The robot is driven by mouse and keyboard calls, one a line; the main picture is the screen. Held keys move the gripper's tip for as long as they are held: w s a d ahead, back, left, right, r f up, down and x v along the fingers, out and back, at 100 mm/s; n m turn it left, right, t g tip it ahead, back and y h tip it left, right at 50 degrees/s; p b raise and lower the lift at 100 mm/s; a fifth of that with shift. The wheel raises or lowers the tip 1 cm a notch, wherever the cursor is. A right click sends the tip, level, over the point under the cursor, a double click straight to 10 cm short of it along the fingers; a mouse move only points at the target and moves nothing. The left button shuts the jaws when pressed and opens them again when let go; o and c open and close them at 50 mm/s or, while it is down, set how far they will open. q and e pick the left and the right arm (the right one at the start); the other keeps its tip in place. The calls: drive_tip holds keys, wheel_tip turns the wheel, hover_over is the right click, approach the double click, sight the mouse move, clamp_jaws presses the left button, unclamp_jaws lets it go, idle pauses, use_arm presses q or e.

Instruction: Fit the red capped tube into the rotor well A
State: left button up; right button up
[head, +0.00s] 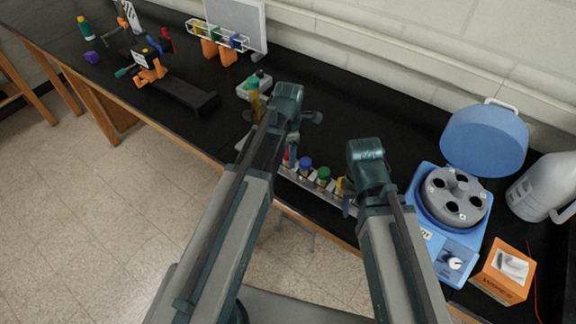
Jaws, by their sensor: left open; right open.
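A red-capped tube (287,158) stands in a rack (325,193) in the middle of the bench, partly hidden by my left arm. Blue (305,163), green (323,174) and yellow (342,186) caps show to its right in the row. The grey rotor (455,196) sits in the open blue centrifuge (429,240) at the right. Its dark wells look empty; the well letters are too small to read, so I cannot tell which is A. My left gripper (293,140) is open near the red cap. My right gripper (349,206) is open near the rack's right end, left of the centrifuge.
The raised centrifuge lid (485,140) stands behind the rotor. An orange box (503,270) and a grey jug (545,187) are at the right. A white block with bottles (255,88), a wire rack (217,36) and a dark stand (180,94) are at the left. The back middle bench is clear.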

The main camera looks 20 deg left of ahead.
use_arm(q)
drive_tip(key=shift+f, duration=0.75)
use_arm(e)
drive_tip(key=shift+f, duration=0.7)
use_arm(q)
drive_tip(key=shift+r, duration=0.1)
use_arm(e)
drive_tip(key=shift+r, duration=0.1)
use_arm(q)
clamp_jaws()
drive_tip(key=shift+r, duration=0.15)
use_arm(e)
drive_tip(key=shift+r, duration=0.1)
use_arm(q)
wheel_tip(320, 180, up, 10)
drive_tip(key=p, duration=0.9)
drive_tip(key=shift+p, duration=0.35)
use_arm(e)
wheel_tip(320, 180, up, 10)
